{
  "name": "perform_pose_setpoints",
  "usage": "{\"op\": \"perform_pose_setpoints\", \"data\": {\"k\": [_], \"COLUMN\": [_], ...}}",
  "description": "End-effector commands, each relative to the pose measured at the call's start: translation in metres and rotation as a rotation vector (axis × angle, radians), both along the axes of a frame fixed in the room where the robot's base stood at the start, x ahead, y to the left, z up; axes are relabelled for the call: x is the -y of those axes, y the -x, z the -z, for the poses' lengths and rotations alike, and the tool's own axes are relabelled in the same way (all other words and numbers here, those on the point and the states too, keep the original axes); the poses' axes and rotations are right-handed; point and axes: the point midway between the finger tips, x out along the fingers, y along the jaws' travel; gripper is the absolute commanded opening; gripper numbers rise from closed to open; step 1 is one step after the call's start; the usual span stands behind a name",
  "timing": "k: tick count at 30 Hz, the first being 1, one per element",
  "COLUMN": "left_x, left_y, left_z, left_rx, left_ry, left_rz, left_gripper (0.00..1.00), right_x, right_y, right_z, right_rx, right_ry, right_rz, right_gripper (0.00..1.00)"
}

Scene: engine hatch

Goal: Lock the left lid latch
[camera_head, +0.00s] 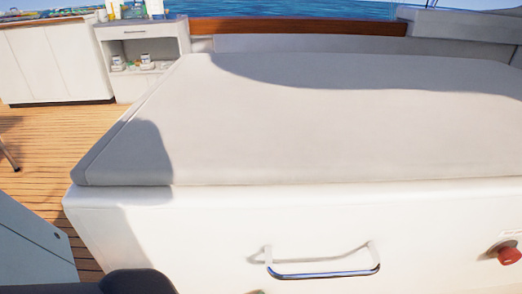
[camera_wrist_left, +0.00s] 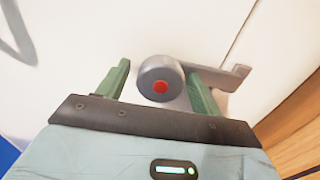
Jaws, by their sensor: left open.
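The left lid latch (camera_wrist_left: 157,80) shows in the left wrist view as a grey round hub with a red centre, on a white panel. Its grey lever (camera_wrist_left: 222,76) extends to the right and ends in a hook. My left gripper (camera_wrist_left: 158,70) is open, with one green finger left of the hub and the other right of it, overlapping the lever. I cannot tell whether either finger touches the latch. In the head view the lid (camera_head: 300,120) lies flat as a pale padded top on the white box (camera_head: 200,235); the latch is not visible there. My right gripper is not in view.
A chrome handle (camera_head: 322,270) sits on the front of the white box, and a red knob (camera_head: 508,255) is at its right. A white cabinet (camera_head: 145,50) stands at the back left. Wooden deck (camera_head: 45,150) is open on the left.

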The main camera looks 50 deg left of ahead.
Motion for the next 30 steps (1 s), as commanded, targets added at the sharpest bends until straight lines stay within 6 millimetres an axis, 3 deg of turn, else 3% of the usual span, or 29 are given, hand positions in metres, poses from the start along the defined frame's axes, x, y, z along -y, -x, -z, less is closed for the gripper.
{"op": "perform_pose_setpoints", "data": {"k": [15,30], "left_x": [0.053,0.056], "left_y": [0.045,0.048], "left_z": [0.000,0.000], "left_rx": [-0.001,0.000], "left_ry": [0.000,-0.001], "left_rz": [0.001,0.000], "left_gripper": [0.66,0.66], "right_x": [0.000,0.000], "right_y": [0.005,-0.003], "right_z": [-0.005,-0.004], "right_rx": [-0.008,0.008], "right_ry": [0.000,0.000], "right_rz": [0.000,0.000], "right_gripper": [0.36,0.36]}}
